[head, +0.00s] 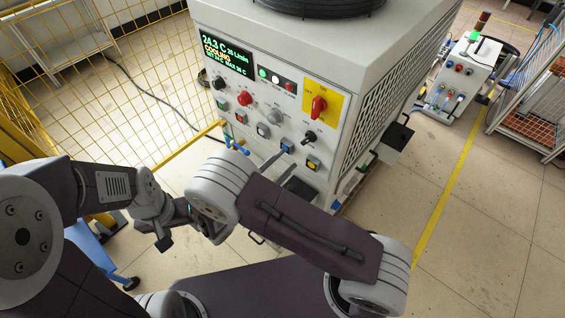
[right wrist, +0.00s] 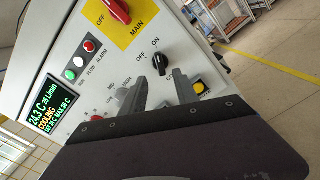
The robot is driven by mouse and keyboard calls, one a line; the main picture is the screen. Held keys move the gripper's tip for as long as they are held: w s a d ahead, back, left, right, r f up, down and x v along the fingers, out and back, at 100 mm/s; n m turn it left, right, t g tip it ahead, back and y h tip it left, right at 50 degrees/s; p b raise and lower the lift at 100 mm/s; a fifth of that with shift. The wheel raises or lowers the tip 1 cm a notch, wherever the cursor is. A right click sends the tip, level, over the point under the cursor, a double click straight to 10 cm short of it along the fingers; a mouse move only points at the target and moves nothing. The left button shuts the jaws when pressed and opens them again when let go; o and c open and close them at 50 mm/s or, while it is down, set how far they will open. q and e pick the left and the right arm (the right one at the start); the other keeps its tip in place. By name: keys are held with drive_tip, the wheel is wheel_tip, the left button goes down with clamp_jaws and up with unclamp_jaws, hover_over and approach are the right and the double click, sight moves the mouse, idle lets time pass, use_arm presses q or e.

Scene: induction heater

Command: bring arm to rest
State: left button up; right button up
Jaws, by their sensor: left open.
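My left gripper (head: 160,225) is at the left of the head view, beside the robot's own grey arm joint. Its jaws are apart and it appears empty, clear of the machine. My right arm crosses the front of the heater cabinet (head: 390,62), and its forearm hides most of the right gripper in the head view. In the right wrist view, the right gripper (right wrist: 160,88) has two grey fingers apart with nothing seen between them. They point at the panel near the black OFF/ON knob (right wrist: 163,62) and the yellow button (right wrist: 199,87).
The display (head: 227,58) reads 24.3 C and COOLING. A red main switch (head: 319,105) sits on a yellow plate. A yellow mesh fence (head: 110,60) stands at left. A small white cart (head: 460,80) and a rack (head: 530,110) stand at right. Floor is free right of the cabinet.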

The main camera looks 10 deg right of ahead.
drive_tip(key=s+d+r+m+g+y+p, duration=0.1)
drive_tip(key=s+d+m+g+y+p, duration=0.35)
drive_tip(key=s+d+m+g, duration=0.6)
drive_tip(key=a+r+m+y+p, duration=0.1)
drive_tip(key=m+y, duration=0.2)
drive_tip(key=a+r+m+y+p, duration=0.1)
drive_tip(key=m+y, duration=0.2)
drive_tip(key=s+a+r+m+t+y, duration=0.1)
drive_tip(key=r+m+y, duration=0.1)
drive_tip(key=m+y, duration=0.1)
drive_tip(key=shift+s+a+y+p, duration=0.1)
drive_tip(key=shift+a+y+p, duration=0.1)
drive_tip(key=shift+y+p, duration=0.3)
